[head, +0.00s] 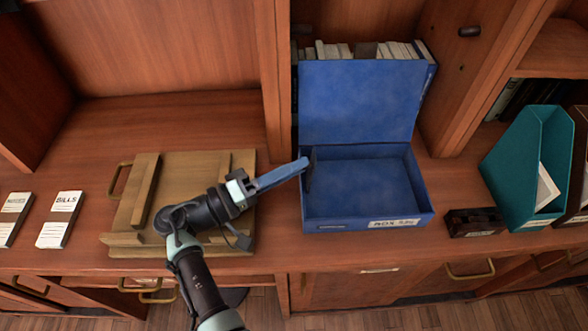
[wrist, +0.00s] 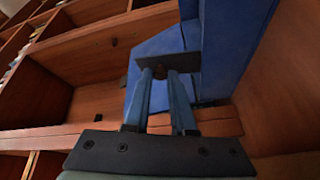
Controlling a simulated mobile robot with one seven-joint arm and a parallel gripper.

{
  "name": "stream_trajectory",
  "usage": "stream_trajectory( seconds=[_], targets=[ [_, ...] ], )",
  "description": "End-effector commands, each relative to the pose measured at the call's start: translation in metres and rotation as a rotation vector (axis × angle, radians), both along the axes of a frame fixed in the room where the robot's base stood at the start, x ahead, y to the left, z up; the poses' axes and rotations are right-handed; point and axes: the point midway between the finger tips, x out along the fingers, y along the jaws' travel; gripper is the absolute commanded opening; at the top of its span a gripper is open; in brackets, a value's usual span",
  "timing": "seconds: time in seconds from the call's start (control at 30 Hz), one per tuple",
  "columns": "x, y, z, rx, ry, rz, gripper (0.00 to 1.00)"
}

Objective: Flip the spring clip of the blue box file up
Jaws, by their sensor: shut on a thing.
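The blue box file (head: 365,222) stands on the wooden counter with its lid (head: 357,100) raised at the back. Its tray is empty apart from the dark spring clip (head: 311,172) by the left wall. My gripper (head: 302,164) reaches in from the left, over that wall, with its blue fingertips at the clip. In the wrist view, the clip shows as a dark plate (wrist: 188,62) across the fingertips, and my gripper (wrist: 160,76) is shut on a small part of it. The clip's exact tilt is hard to tell.
A wooden board with raised bars (head: 145,190) lies under my arm. Labelled white stacks (head: 58,220) sit at far left. A small dark box (head: 474,222) and a teal file holder (head: 530,155) stand at right. Books (head: 370,50) are behind the lid, and an upright divider (head: 273,80) is behind my gripper.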

Motion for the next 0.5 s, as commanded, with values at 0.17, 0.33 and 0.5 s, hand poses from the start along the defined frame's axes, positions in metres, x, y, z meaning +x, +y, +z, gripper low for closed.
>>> stream_trajectory(
  seconds=[0.17,0.33,0.5],
  targets=[
    [-0.0001,0.0,0.0,-0.002,0.001,0.001,0.0],
    [-0.0001,0.0002,-0.0002,-0.001,0.002,0.001,0.32],
    [-0.0001,0.0003,-0.0003,-0.001,0.001,0.001,0.54]
  ],
)
